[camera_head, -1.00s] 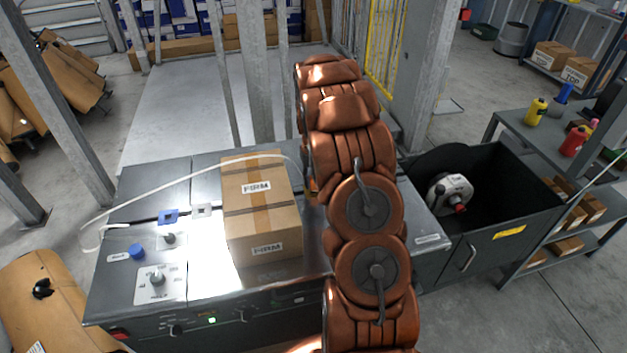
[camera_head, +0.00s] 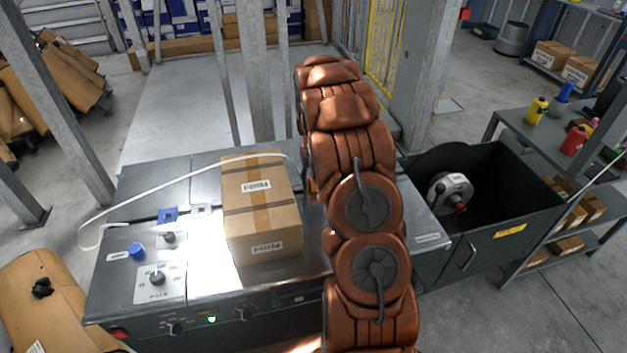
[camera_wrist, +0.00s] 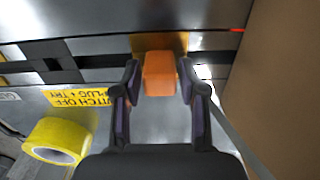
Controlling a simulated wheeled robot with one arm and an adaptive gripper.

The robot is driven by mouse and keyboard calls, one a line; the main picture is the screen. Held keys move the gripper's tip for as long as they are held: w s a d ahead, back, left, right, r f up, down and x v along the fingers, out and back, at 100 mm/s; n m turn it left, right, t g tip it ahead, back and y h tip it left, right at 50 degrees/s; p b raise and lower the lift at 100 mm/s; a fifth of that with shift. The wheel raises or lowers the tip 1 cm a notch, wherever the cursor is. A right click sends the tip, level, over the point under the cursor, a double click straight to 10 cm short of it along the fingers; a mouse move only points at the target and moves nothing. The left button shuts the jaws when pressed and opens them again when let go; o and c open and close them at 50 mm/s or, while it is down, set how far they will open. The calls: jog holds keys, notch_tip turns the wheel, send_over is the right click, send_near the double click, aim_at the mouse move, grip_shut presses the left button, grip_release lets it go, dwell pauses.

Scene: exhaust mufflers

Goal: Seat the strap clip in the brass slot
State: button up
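The strap clip (camera_wrist: 160,74) is an orange block in the wrist view. My gripper (camera_wrist: 160,80) has its two dark fingers on either side of it, with the tips close against its sides. A brass-coloured patch, seemingly the brass slot (camera_wrist: 150,41), shows just beyond the clip on the metal surface; whether the clip is inside it cannot be told. In the head view my arm hides the gripper, and only a sliver of orange (camera_head: 312,187) shows beside it. A pale strap (camera_head: 150,187) loops over the carton toward my arm.
A taped carton (camera_head: 262,222) stands on the metal machine top (camera_head: 205,275), left of my arm, and fills the wrist view's right side. A yellow tape roll (camera_wrist: 58,140) shows at lower left. A dark bin (camera_head: 510,185) stands at right.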

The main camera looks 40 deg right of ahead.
jog(key=shift+o, duration=1.2)
notch_tip(320, 180, up, 11)
jog(key=shift+f, duration=0.1)
jog(key=shift+r, duration=0.65)
